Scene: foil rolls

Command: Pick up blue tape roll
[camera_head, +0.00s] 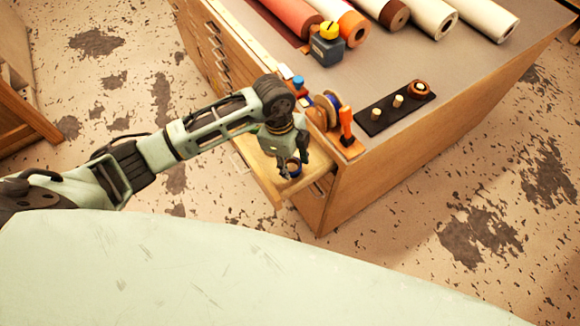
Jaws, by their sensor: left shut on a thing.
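The blue tape roll (294,169) is a small ring with a blue rim and a tan middle. It is at the open wooden drawer (258,165) on the cabinet's near left side. My left gripper (293,172) points down over the drawer, with its fingers at the roll and shut on it. The fingers and wrist hide part of the roll. I cannot tell whether the roll touches the drawer floor. My right gripper is not in view.
The cabinet (352,190) has a grey top with several large rolls (433,17) at the back. Floor is free right.

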